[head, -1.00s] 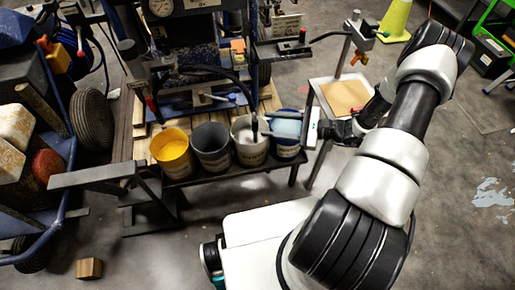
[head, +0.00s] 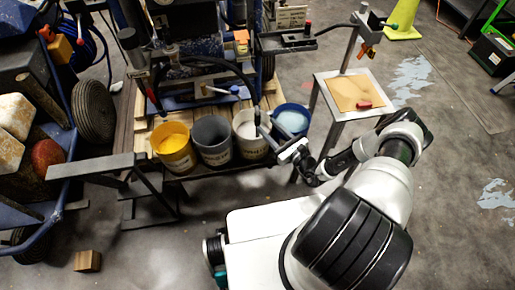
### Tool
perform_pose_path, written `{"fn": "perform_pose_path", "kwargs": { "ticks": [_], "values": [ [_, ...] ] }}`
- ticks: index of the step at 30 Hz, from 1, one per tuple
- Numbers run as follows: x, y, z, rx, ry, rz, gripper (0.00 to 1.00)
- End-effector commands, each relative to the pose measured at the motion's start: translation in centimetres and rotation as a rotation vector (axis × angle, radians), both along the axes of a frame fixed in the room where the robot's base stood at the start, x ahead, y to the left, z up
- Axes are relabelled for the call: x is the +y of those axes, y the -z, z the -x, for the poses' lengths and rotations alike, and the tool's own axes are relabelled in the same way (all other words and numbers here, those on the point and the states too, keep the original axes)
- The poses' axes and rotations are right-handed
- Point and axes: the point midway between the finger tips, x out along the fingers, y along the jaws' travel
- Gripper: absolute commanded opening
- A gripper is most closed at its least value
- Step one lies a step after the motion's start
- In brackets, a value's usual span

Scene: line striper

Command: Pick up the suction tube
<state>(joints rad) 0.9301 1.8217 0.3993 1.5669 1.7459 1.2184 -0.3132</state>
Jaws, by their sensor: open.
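The suction tube (head: 257,117) is a dark hose that arches over from the machine and ends in a grey straight piece standing in the white bucket (head: 246,143). Its lower end is hidden inside the bucket. My gripper (head: 276,141) is open, just right of the tube and near the rims of the white and blue buckets. Its fingers point left toward the tube. I cannot tell whether they touch it or are around it.
A yellow-paint bucket (head: 174,148), a grey bucket (head: 212,141) and a blue bucket (head: 292,119) stand in the row on a wooden pallet. A small stand (head: 345,91) with a red item (head: 364,105) is behind my arm. A wheeled machine (head: 60,150) stands left.

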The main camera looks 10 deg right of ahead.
Motion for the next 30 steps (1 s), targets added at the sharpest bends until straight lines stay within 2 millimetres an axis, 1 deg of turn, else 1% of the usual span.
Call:
{"fn": "perform_pose_path", "kwargs": {
  "ticks": [1, 4, 11, 13, 17, 21, 28, 30],
  "values": [
    [0.5, 0.1, -0.8, -0.002, -0.003, 0.000, 0.42],
    [1.0, 0.1, -1.8, -0.001, -0.002, 0.000, 0.42],
    [1.5, 0.2, -2.8, 0.000, -0.002, 0.001, 0.42],
    [1.9, 0.5, -3.5, -0.002, -0.003, 0.001, 0.42],
    [2.8, 1.0, -5.2, -0.003, -0.004, 0.001, 0.42],
    [3.5, 0.8, -6.8, -0.001, -0.003, 0.000, 0.42],
    [3.5, 0.7, -7.0, 0.000, -0.002, 0.000, 0.42],
    [3.5, 0.7, -7.0, 0.000, -0.002, 0.000, 0.30]
  ]
}}
